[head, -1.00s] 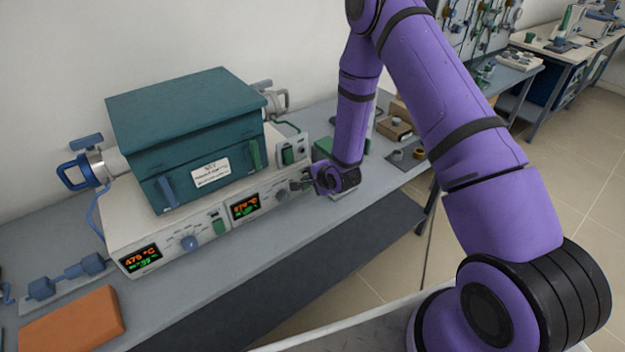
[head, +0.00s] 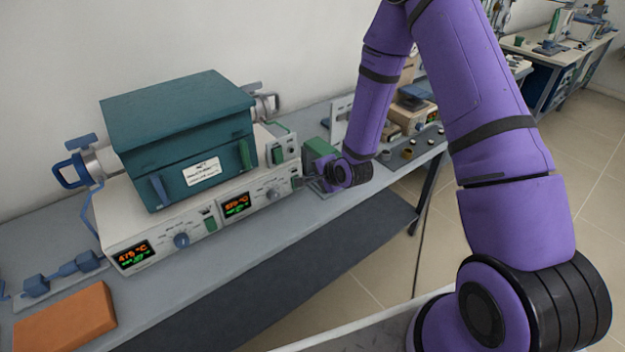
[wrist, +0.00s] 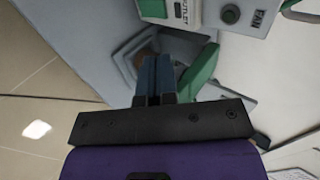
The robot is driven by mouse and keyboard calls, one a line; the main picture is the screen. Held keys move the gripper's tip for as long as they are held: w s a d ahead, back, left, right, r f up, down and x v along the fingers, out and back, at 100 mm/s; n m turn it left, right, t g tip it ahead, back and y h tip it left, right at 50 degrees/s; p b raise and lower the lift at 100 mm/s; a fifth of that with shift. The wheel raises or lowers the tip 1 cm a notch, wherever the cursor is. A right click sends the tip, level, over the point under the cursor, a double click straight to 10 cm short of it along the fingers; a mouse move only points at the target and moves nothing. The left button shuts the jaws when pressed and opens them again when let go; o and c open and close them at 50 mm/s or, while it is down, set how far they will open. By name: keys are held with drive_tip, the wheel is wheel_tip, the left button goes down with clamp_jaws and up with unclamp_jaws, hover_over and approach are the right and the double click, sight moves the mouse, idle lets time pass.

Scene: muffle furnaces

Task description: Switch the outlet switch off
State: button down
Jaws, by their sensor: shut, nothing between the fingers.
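A green rocker (wrist: 152,8) beside a label partly reading "OUTLET" shows at the top edge of the wrist view, cut off by the frame. In the head view my gripper (head: 310,178) is beside the panel's right end.
The teal furnace (head: 175,125) stands on its white control base with lit displays (head: 237,206). A FAN button (wrist: 230,13) is near the outlet label. A green block (head: 318,152) stands right behind my gripper.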

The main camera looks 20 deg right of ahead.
drive_tip(key=shift+s+d+r, duration=0.2)
drive_tip(key=shift+s+r, duration=0.45)
drive_tip(key=shift+r, duration=0.25)
drive_tip(key=s+d+r+n+g+h, duration=0.1)
drive_tip(key=s+d+r+n, duration=0.15)
drive_tip(key=r, duration=0.65)
drive_tip(key=s+d+r+n+h, duration=0.1)
drive_tip(key=s+r+n, duration=0.2)
drive_tip(key=r, duration=0.5)
drive_tip(key=s+d+r+n+g+h, duration=0.1)
drive_tip(key=s+r+n, duration=0.2)
drive_tip(key=r, duration=0.6)
drive_tip(key=s+r+n+g, duration=0.1)
drive_tip(key=s+r, duration=0.3)
drive_tip(key=s, duration=0.4)
drive_tip(key=s+r+n, duration=0.3)
drive_tip(key=s+r, duration=0.1)
drive_tip(key=s, duration=0.4)
drive_tip(key=s+d+r+n+g, duration=0.1)
drive_tip(key=s+r, duration=0.3)
drive_tip(key=s, duration=0.4)
drive_tip(key=shift+s+r+n+g, duration=0.3)
drive_tip(key=shift+n, duration=0.15)
drive_tip(key=shift+w, duration=0.2)
